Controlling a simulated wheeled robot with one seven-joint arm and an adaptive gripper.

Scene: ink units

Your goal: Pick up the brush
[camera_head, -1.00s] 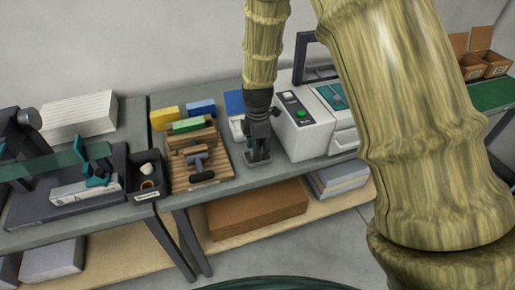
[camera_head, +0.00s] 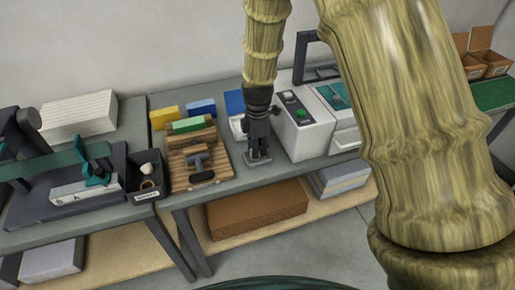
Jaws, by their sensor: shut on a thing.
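My gripper (camera_head: 259,148) points straight down at the right part of the middle bench, just left of the white machine. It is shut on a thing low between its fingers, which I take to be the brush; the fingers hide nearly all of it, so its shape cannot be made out. A small grey block or holder (camera_head: 258,159) shows right under the fingertips on the bench top. I cannot tell whether the held thing still touches it.
A wooden rack (camera_head: 220,161) with a dark-handled tool stands left of my gripper. The white machine (camera_head: 304,136) is close on the right. Yellow (camera_head: 163,118), green and blue blocks lie behind the rack. A black bin (camera_head: 147,187) and a press stand farther left.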

